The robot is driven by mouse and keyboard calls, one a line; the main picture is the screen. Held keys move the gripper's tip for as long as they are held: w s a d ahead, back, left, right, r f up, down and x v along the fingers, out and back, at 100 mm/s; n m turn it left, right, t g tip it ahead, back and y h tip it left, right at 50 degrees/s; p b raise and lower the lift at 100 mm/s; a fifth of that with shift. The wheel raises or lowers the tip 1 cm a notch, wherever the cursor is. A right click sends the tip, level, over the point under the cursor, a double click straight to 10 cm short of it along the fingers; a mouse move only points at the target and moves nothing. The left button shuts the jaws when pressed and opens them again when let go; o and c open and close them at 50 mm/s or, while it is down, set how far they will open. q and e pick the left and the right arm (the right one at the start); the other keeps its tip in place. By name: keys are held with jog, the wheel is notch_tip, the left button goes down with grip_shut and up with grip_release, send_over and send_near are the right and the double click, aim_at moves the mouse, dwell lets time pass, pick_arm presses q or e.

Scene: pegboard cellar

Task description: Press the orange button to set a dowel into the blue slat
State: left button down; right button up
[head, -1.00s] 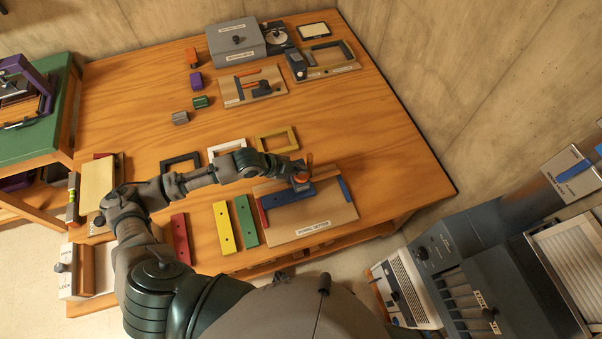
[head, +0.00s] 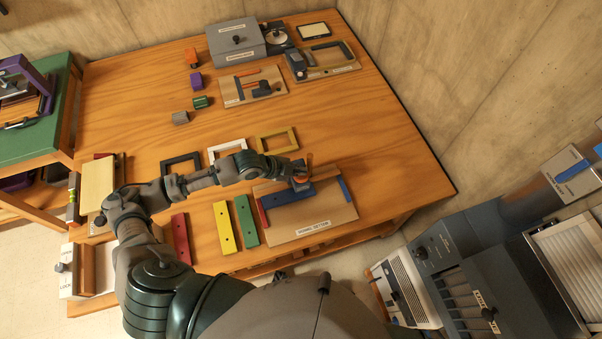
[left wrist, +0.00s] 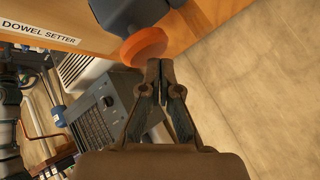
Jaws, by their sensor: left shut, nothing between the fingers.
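The dowel setter (head: 320,216) is a labelled wooden board near the table's front right edge; its label also shows in the left wrist view (left wrist: 40,30). The blue slat (head: 280,199) lies on it, partly under a dark blue head (left wrist: 135,12). The orange button (left wrist: 146,46) is a round knob on that head. In the head view my left gripper (head: 303,166) is over the head and mostly covers the button. In the left wrist view my left gripper (left wrist: 160,66) is shut and empty, its tips right beside the button's edge; contact is unclear. My right gripper is out of view.
Red (head: 180,239), yellow (head: 224,228) and green (head: 246,221) slats lie left of the board. Black, white and yellow frames (head: 277,138) lie behind my left arm. A grey-blue machine (head: 450,265) stands off the table's right side.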

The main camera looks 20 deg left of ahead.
pick_arm(q)
jog(key=shift+f+b, duration=0.4)
jog(key=shift+f, duration=0.6)
dwell(0.8)
jog(key=shift+r, duration=0.1)
jog(key=shift+r+p, duration=1.4)
jog(key=shift+r+p, duration=0.5)
notch_tip(320, 180, up, 4)
jog(key=p, duration=0.4)
jog(key=shift+f, duration=0.1)
